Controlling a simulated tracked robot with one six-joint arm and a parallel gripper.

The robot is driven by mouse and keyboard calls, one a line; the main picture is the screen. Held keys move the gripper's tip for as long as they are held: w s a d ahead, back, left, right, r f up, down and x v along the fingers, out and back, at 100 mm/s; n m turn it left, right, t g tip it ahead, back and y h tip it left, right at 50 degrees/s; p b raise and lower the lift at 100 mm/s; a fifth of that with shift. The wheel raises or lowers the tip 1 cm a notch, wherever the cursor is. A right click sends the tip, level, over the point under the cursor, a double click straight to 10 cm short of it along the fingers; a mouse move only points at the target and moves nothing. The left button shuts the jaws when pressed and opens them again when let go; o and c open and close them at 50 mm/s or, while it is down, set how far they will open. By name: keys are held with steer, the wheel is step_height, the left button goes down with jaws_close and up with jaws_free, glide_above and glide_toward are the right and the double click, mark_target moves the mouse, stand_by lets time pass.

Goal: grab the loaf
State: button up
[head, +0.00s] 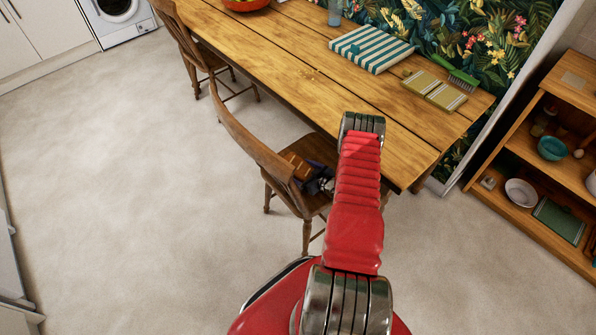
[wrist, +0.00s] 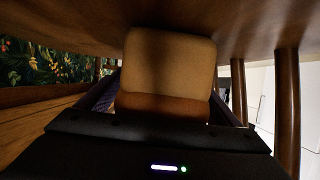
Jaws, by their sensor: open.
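The loaf (wrist: 168,62) is a tan-brown block with rounded corners, in the middle of the wrist view. In the head view it shows as a brown block (head: 299,166) on the seat of the near wooden chair, partly hidden by the chair's backrest. My gripper (wrist: 165,98) is open, with one dark finger on each side of the loaf's near part. I cannot tell whether the fingers touch it. In the head view my gripper (head: 319,181) is a dark shape at the chair, partly hidden by my red arm.
The chair's backrest (head: 248,140) stands left of my gripper; its wooden posts (wrist: 287,95) show close at right in the wrist view. Shelves (head: 520,150) stand at right. Floor at left is clear.

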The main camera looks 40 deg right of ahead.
stand_by(0.4)
steer(key=c, duration=1.4)
steer(key=shift+o, duration=0.2)
steer(key=shift+r, duration=0.2)
